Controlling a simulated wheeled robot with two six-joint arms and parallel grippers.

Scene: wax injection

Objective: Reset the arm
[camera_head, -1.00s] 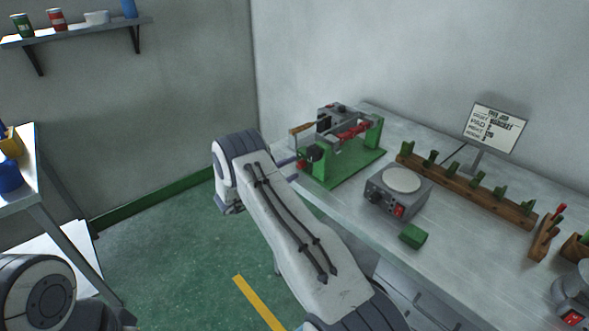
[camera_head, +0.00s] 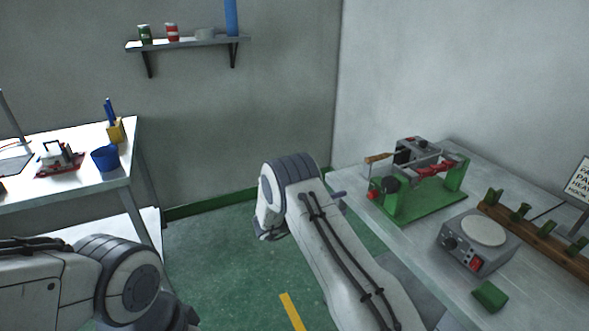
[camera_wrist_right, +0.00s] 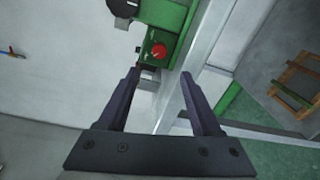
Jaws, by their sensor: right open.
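My right arm reaches forward in the middle of the head view, beside the left end of the right-hand bench (camera_head: 400,235). The tip of my right gripper (camera_head: 338,195) shows only slightly there, near the bench edge. In the right wrist view my right gripper (camera_wrist_right: 165,85) is open, with two dark fingers apart and nothing between them. The green-based wax injection machine (camera_head: 425,208) stands on the bench close to that gripper; its green frame and red knob (camera_wrist_right: 158,50) show past the fingertips. My left arm is at the lower left; its gripper is out of view.
A grey heater unit (camera_head: 475,262), a green block (camera_head: 490,296) and a wooden rack (camera_head: 530,238) sit on the right-hand bench. A wall shelf (camera_head: 190,43) hangs behind. Green floor (camera_head: 220,240) lies open between the benches.

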